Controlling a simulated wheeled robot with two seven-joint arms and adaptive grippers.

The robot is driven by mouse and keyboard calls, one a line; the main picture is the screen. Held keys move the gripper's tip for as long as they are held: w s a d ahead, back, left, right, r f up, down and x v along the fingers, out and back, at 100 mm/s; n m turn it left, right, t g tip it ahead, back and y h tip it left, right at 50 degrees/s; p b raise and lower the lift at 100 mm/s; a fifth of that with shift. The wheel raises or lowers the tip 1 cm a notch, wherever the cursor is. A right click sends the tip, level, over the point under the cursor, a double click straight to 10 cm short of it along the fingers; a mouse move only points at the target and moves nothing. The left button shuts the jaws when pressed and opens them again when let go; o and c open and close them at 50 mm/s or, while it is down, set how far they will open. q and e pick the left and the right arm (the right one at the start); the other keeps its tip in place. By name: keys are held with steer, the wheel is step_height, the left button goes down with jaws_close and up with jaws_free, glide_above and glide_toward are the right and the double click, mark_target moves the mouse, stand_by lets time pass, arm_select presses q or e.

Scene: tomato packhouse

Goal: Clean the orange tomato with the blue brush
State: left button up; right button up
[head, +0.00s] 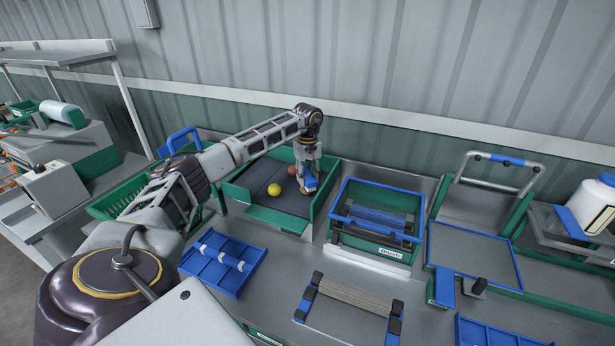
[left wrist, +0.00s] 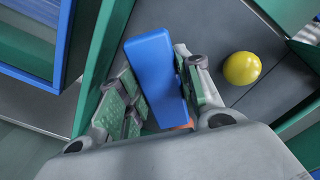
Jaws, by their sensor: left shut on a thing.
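My left gripper (head: 308,180) is low over the right side of a dark-floored tray with green walls (head: 265,217). It is shut on the blue brush (head: 310,182). In the left wrist view the blue brush (left wrist: 156,75) lies between the green-padded fingers (left wrist: 160,95). A bit of orange (left wrist: 184,125) shows under the brush, which looks like the orange tomato, mostly hidden; I cannot tell whether the brush touches it. A yellow tomato (head: 274,189) lies to the left, and it shows in the wrist view (left wrist: 242,68). My right gripper is not in view.
A reddish round thing (head: 292,170) lies behind the gripper. A blue-rimmed green box labelled "Brush" (head: 379,252) stands right of the tray. A blue divided tray (head: 222,263) and a grey slatted rest (head: 348,296) are in front.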

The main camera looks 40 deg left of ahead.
arm_select(q)
steer(key=shift+s+d, duration=0.25)
steer(key=shift+d, duration=0.25)
steer(key=shift+s+d, duration=0.25)
steer(key=shift+d, duration=0.25)
steer(key=shift+w+a, duration=0.1)
steer(key=shift+a, duration=0.1)
stand_by(0.5)
steer(key=shift+w+a, duration=0.25)
steer(key=shift+a, duration=0.3)
steer(key=shift+w+a, duration=0.15)
steer(key=shift+a, duration=0.05)
steer(key=shift+w+a, duration=0.25)
steer(key=shift+a, duration=0.25)
steer(key=shift+w+a, duration=0.25)
steer(key=shift+a, duration=0.25)
steer(key=shift+s+d+p, duration=0.1)
steer(key=shift+d+p, duration=0.05)
steer(key=shift+p, duration=0.2)
steer(key=shift+s+d+p, duration=0.15)
steer(key=shift+s+d, duration=0.1)
steer(key=shift+d, duration=0.2)
steer(key=shift+s+d+p, duration=0.15)
steer(key=shift+s+d, duration=0.05)
steer(key=shift+d, duration=0.25)
